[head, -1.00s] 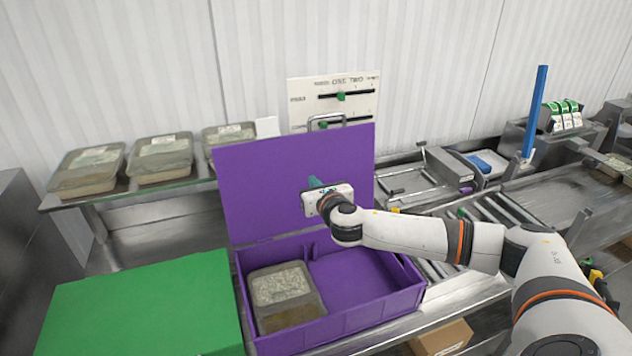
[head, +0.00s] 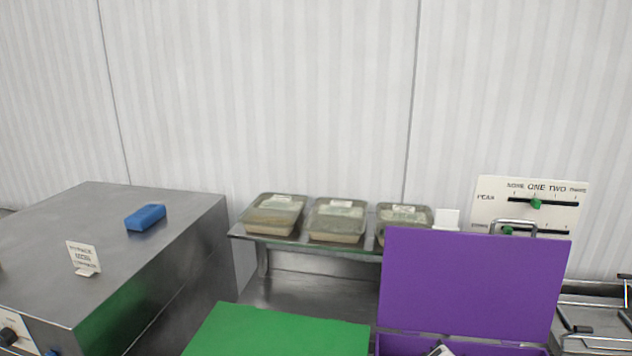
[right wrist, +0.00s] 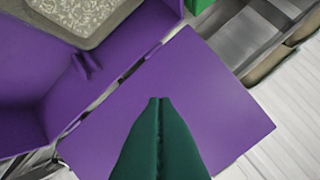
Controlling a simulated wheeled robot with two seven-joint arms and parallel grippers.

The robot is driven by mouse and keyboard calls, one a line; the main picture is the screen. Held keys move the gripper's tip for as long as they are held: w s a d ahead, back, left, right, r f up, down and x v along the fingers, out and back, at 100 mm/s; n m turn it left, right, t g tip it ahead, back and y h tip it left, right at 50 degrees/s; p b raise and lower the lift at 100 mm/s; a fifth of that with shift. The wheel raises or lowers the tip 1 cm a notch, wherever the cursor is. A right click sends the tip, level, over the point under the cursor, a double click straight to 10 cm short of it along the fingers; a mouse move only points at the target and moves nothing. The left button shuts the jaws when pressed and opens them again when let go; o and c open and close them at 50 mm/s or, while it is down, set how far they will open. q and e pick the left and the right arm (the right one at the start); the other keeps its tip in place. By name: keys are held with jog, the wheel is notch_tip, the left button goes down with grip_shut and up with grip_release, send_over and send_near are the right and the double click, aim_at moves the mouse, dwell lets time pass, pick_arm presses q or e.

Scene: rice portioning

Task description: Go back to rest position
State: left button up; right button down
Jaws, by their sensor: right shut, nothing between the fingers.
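My right gripper (right wrist: 160,105) shows in the right wrist view as two green fingers pressed together, empty. It is over the open purple lid (right wrist: 205,90); whether it touches the lid I cannot tell. The purple box (right wrist: 30,125) is beside it with a rice container (right wrist: 75,12) inside. In the head view the raised purple lid (head: 470,285) stands at the lower right. A small white and dark part of my right arm shows at the bottom edge there, and the right fingers are hidden. My left gripper is not in view.
Several lidded rice containers (head: 338,220) stand on a glass shelf behind the green lid (head: 275,335). A steel counter (head: 60,230) at left holds a blue block (head: 146,217) and a small sign (head: 83,258). A slider panel (head: 535,200) stands behind the purple lid.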

jog(key=s+a+f+m+g+y, duration=0.1)
jog(key=s+a+f+m+g, duration=0.2)
jog(key=s+m, duration=0.35)
jog(key=s+a+f+m+g+y, duration=0.1)
jog(key=s+a+f+m+g, duration=0.1)
jog(key=s+a+f+m, duration=0.45)
jog(key=s+d+m+g, duration=0.3)
jog(key=s+m+g, duration=0.2)
jog(key=s+m, duration=0.95)
jog(key=s+f+n+g+b, duration=0.15)
jog(key=f+b, duration=0.25)
jog(key=f, duration=1.3)
jog(key=s+f+n+t+b, duration=0.1)
jog(key=s+f+n+b, duration=0.25)
jog(key=f, duration=1.35)
jog(key=s+d+f+g+b, duration=0.1)
jog(key=s+f+b, duration=0.2)
jog(key=s+f, duration=0.5)
jog(key=s+d+f+b, duration=0.1)
jog(key=s+f+b, duration=0.3)
jog(key=s+f, duration=0.4)
notch_tip(320, 180, down, 7)
jog(key=shift+d+r+m+g, duration=0.1)
jog(key=shift+d+m+g, duration=0.25)
jog(key=shift+d, duration=0.05)
